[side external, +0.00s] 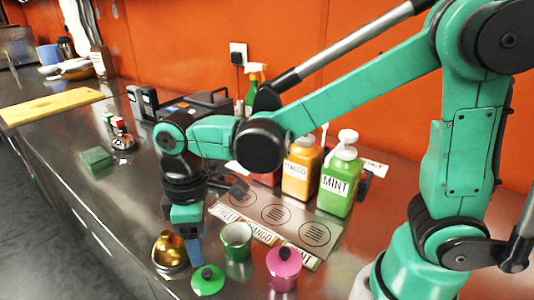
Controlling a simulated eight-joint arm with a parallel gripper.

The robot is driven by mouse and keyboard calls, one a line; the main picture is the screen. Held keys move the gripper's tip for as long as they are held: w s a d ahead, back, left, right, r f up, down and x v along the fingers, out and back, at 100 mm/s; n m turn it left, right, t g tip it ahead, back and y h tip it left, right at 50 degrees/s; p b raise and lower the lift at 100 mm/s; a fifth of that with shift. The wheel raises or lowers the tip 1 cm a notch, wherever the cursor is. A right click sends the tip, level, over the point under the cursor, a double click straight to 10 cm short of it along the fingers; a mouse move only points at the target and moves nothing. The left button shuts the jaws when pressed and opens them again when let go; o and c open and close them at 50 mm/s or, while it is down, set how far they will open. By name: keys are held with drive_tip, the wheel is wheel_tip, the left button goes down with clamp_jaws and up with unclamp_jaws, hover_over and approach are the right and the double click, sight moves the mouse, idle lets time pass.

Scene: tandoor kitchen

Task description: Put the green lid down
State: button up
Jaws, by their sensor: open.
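The green lid (208,281) with its dark green knob lies at the front of the steel counter, apart from the pots. My gripper (197,262) points down just above and behind the lid, its tip close to the knob. It is open; the gap between its fingers is hard to see from this side. The green pot (238,244) stands uncovered just behind and right of the lid. The pink pot (284,273) stands to the right with its pink lid on.
A gold vessel (168,250) sits close to the left of my gripper. Behind the pots lies a label mat (276,215), with orange (300,168) and green MINT (341,180) pump bottles beyond. A green sponge (97,159) lies far left. The counter left of the gold vessel is clear.

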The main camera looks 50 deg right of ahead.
drive_tip(key=s+d+r+m+t, duration=0.1)
drive_tip(key=d+r+m+t, duration=0.1)
drive_tip(key=d, duration=0.4)
drive_tip(key=s+d+r+m+t, duration=0.1)
drive_tip(key=d+r+m+t, duration=0.1)
drive_tip(key=d+m+t, duration=0.3)
drive_tip(key=shift+d+r+m, duration=0.25)
drive_tip(key=shift+d+m, duration=0.65)
